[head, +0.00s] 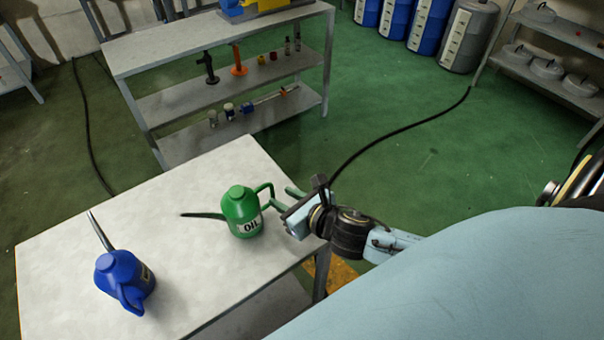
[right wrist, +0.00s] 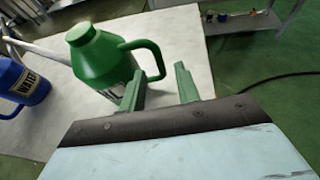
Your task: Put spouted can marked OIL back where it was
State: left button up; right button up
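The green spouted can marked OIL (head: 242,212) stands upright on the white table (head: 180,205), its spout to the left and its handle to the right. In the right wrist view the green can (right wrist: 100,58) is just ahead, its label partly hidden by a finger. My right gripper (head: 284,199) is at the handle side of the can. In the right wrist view its two green fingers (right wrist: 158,82) are apart, with the handle (right wrist: 157,58) just beyond and between their tips. I cannot tell whether they touch it. My left gripper is not in view.
A blue spouted can (head: 125,280) stands on the table at the left; its label reads WATER in the right wrist view (right wrist: 25,85). A grey shelf unit (head: 225,45) with small items stands behind. A black cable (head: 400,128) crosses the green floor. The table's middle is clear.

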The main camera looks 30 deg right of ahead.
jog(key=v, duration=0.6)
jog(key=shift+s+r, duration=0.2)
jog(key=shift+s, duration=0.15)
